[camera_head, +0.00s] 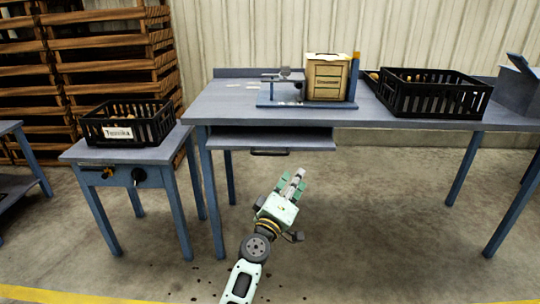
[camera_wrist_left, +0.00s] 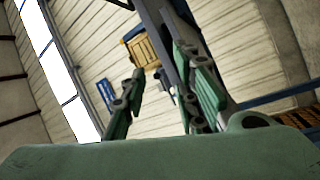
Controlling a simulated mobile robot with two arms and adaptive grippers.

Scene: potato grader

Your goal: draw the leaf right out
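The grey-blue leaf (camera_head: 262,140) shows in the head view under the front edge of the long table (camera_head: 400,120), its flat top partly out toward me. A dark bar handle (camera_head: 269,152) sits below the middle of its front edge. My left gripper (camera_head: 292,182) is in front of and below the handle, apart from it, fingers pointing up toward the table. In the left wrist view, the fingers of my left gripper (camera_wrist_left: 160,100) are spread with nothing held between them. The handle cannot be made out clearly there. My right gripper is not in view.
On the long table stand a weighing stand (camera_head: 280,103) with a box (camera_head: 327,77) and a black crate (camera_head: 428,93). A small table (camera_head: 80,152) with another black crate (camera_head: 127,126) stands to the left. The floor before the leaf is clear.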

